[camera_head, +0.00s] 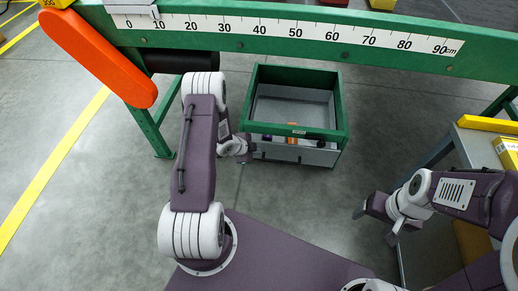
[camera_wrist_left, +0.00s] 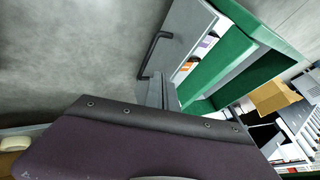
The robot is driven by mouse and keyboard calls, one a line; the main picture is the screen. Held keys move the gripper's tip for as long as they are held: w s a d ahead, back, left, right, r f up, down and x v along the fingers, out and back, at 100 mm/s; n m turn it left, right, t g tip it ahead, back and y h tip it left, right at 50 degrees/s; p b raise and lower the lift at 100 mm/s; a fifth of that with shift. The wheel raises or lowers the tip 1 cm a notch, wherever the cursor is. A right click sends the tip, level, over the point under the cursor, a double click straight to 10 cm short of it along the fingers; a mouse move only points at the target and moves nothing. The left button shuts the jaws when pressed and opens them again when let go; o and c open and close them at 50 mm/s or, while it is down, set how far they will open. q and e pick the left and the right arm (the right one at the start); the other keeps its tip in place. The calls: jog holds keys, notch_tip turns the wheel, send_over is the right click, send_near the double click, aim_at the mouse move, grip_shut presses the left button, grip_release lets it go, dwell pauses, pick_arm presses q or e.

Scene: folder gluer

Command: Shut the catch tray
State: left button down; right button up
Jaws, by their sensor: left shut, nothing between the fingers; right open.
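The catch tray (camera_head: 312,156) is a grey drawer under a green frame (camera_head: 341,110), below the ruler beam. Its front stands out from the frame's near edge, and small orange and dark items show in the gap. In the left wrist view the tray's grey front panel (camera_wrist_left: 178,38) carries a black bar handle (camera_wrist_left: 153,52). My left gripper (camera_head: 249,150) is shut and empty at the left end of the tray front; its fingers (camera_wrist_left: 160,92) show close to the handle, and contact cannot be told. My right gripper (camera_head: 376,225) is open and empty, right of and nearer than the tray.
A green beam with a ruler (camera_head: 290,30) crosses above the tray. An orange guard (camera_head: 100,58) and a black roller (camera_head: 180,62) are at the left. A grey table (camera_head: 470,150) with yellow items stands at the right. The floor before the tray is clear.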

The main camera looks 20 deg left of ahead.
pick_arm(q)
jog(key=r+p, duration=0.1)
jog(key=p, duration=0.2)
pick_arm(e)
notch_tip(320, 180, up, 5)
pick_arm(q)
jog(key=b, duration=0.8)
send_near(272, 147)
jog(key=f, duration=0.1)
jog(key=d+f, duration=0.1)
jog(key=f, duration=0.1)
jog(key=w+f, duration=0.1)
jog(key=shift+d+f, duration=0.15)
jog(key=shift+d, duration=0.05)
jog(key=shift+w+a, duration=0.2)
jog(key=shift+w, duration=0.55)
pick_arm(e)
notch_tip(272, 147, down, 9)
jog(key=shift+r, duration=0.15)
pick_arm(q)
jog(key=shift+r, duration=0.3)
pick_arm(e)
jog(key=shift+r, duration=0.1)
